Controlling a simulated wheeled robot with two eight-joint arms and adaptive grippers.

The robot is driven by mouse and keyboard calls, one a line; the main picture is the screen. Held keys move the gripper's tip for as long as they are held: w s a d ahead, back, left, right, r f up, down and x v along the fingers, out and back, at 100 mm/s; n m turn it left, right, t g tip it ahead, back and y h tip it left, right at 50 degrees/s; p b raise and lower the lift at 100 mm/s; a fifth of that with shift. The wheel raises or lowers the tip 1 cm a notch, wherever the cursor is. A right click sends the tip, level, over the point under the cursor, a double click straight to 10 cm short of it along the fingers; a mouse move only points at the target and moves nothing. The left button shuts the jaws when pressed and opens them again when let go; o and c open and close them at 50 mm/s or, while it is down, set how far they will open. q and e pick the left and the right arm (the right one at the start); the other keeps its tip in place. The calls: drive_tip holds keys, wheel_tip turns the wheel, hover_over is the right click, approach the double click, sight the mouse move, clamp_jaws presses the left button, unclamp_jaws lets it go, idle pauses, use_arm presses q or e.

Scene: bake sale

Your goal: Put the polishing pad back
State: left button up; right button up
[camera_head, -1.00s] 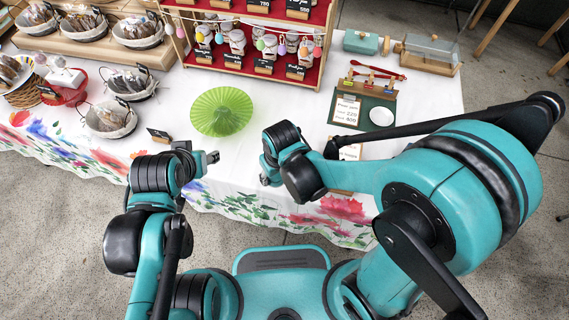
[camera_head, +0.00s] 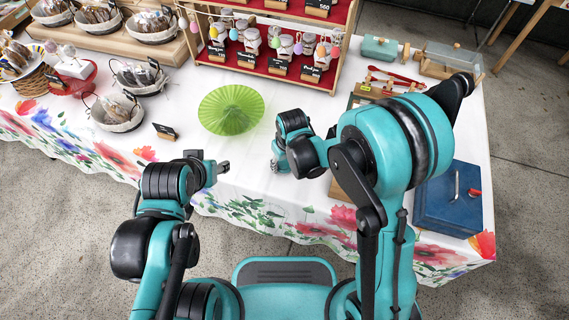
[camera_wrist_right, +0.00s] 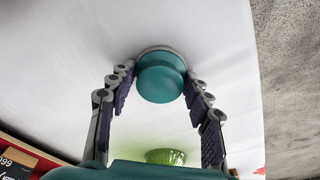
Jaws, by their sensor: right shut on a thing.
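The polishing pad (camera_wrist_right: 161,76) is a teal round knob on a grey disc, seen in the right wrist view between the fingertips of my right gripper (camera_wrist_right: 158,84). The right gripper is shut on it, over the white tablecloth. In the head view the right gripper (camera_head: 281,160) is near the table's front edge, right of the green parasol-like disc. My left gripper (camera_head: 221,167) is at the front edge, below that disc; its fingers are too small to tell open from shut.
The green ribbed disc (camera_head: 231,110) stands close by. A red tiered display (camera_head: 285,72), wire baskets (camera_head: 118,114) and a teal lidded box (camera_head: 380,47) stand farther back. My right arm hides part of the table.

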sight(287, 166)
drive_tip(key=shift+s+r, duration=0.1)
drive_tip(key=o, duration=1.1)
wheel_tip(287, 166, up, 12)
drive_tip(key=s+p, duration=0.2)
drive_tip(key=p, duration=0.3)
drive_tip(key=s+d+r+m+t, duration=0.2)
drive_tip(key=s+d+r, duration=0.1)
drive_tip(key=d, duration=0.3)
drive_tip(key=s+d+r+m+t, duration=0.1)
drive_tip(key=s+d+r+m, duration=0.1)
drive_tip(key=d+r, duration=0.3)
drive_tip(key=s+d+r+m+t, duration=0.2)
drive_tip(key=s+d+r, duration=0.2)
drive_tip(key=s+d, duration=0.1)
drive_tip(key=shift+d+r+t+h, duration=0.15)
drive_tip(key=shift+d+h, duration=0.05)
drive_tip(key=shift+d, duration=0.25)
drive_tip(key=shift+d+r+t+h, duration=0.1)
drive_tip(key=shift+d+t+h, duration=0.1)
drive_tip(key=shift+d, duration=0.25)
